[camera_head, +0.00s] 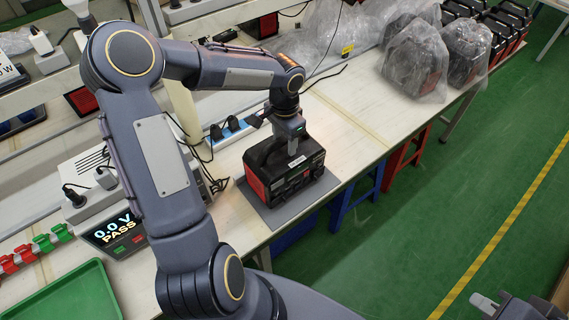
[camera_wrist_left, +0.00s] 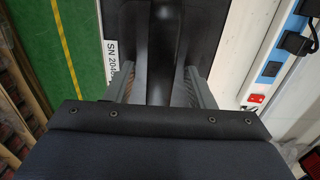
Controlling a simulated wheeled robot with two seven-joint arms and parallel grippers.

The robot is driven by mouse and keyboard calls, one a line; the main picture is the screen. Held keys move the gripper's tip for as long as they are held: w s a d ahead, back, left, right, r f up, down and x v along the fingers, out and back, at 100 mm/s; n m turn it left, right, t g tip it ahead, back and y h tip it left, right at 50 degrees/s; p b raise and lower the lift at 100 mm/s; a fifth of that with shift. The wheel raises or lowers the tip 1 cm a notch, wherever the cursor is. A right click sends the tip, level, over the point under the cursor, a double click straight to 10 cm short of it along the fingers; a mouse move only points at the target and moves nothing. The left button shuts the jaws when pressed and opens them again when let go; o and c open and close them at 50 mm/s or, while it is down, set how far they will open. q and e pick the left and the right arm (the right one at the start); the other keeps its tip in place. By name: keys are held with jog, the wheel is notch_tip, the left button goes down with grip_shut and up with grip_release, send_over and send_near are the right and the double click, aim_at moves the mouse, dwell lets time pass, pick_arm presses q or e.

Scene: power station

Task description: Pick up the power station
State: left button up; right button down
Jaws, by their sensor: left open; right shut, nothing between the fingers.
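The power station (camera_head: 290,184) is a black box with red end panels and a top handle. It stands upright on a grey mat (camera_head: 262,215) on the workbench. My left gripper (camera_head: 292,153) is over its top, pointing down at the handle. In the left wrist view the open fingers of my left gripper (camera_wrist_left: 160,85) lie on either side of the dark handle bar (camera_wrist_left: 160,50), with the black top and a white SN label (camera_wrist_left: 116,62) below. Whether the fingers touch the handle is unclear. My right gripper (camera_head: 486,303) shows at the lower right edge, away from the bench, shut and empty.
A tester reading "0.0 V PASS" (camera_head: 110,230) and a green tray (camera_head: 70,295) are at the left. A power strip (camera_head: 225,133) with black plugs lies behind the power station. Plastic-wrapped units (camera_head: 415,60) stand farther along the bench. Green floor (camera_head: 450,200) is open at the right.

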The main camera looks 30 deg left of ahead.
pick_arm(q)
jog(key=shift+f, duration=0.2)
jog(key=shift+c, duration=0.4)
grip_shut()
dwell(1.1)
jog(key=shift+w+r, duration=0.15)
